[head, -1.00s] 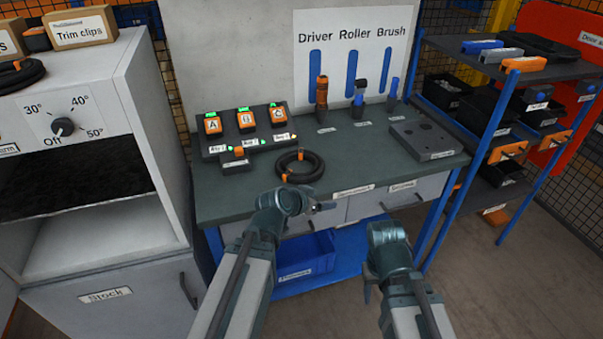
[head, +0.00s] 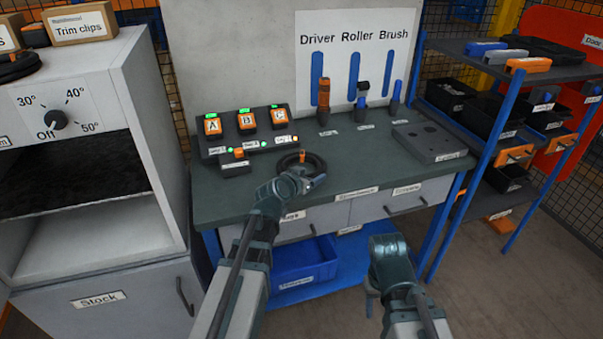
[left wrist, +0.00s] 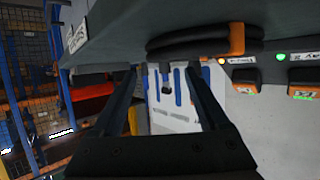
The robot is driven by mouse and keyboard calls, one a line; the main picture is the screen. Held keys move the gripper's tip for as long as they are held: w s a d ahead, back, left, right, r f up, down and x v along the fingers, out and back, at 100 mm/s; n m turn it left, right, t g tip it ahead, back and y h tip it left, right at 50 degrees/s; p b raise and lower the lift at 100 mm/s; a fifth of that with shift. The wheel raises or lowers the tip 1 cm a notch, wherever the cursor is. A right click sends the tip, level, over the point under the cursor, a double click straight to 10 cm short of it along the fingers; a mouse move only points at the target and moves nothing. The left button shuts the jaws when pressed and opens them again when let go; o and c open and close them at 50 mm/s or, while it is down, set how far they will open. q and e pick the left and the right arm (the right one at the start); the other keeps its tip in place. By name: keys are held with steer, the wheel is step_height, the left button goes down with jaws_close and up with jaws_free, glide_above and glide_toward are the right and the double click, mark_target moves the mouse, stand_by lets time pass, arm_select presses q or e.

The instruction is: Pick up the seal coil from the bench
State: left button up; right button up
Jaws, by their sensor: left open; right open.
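The seal coil (head: 321,163), a black ring with an orange tab, lies on the bench top (head: 240,188) in front of the lettered chargers. My left gripper (head: 312,182) is open at the coil's near side and hides part of it. In the left wrist view the coil (left wrist: 190,46) shows edge-on just beyond the open left fingers (left wrist: 158,74); nothing is between them. I cannot tell whether they touch it. My right gripper (head: 371,291) is open, low in front of the bench, and apart from everything.
Orange battery units (head: 246,122) stand behind the coil. A grey block (head: 428,142) lies on the bench's right. A blue bin (head: 303,262) sits below. A shelf rack (head: 470,60) is at right, a stock cabinet (head: 100,250) at left, with another black coil (head: 20,68) on top.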

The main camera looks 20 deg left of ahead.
mark_target(319, 172)
arm_select(q)
steer(key=shift+f+b+x, duration=0.15)
steer(key=shift+b+x, duration=0.4)
steer(key=shift+x, duration=0.8)
steer(key=shift+f+b+x, duration=0.1)
steer(key=shift+b+x, duration=0.4)
steer(key=shift+x, duration=0.8)
steer(key=shift+w+d+f, duration=0.1)
steer(key=shift+w+d, duration=0.1)
steer(key=shift+w, duration=0.05)
steer(key=shift+c, duration=0.3)
steer(key=shift+s, duration=0.15)
jaws_close()
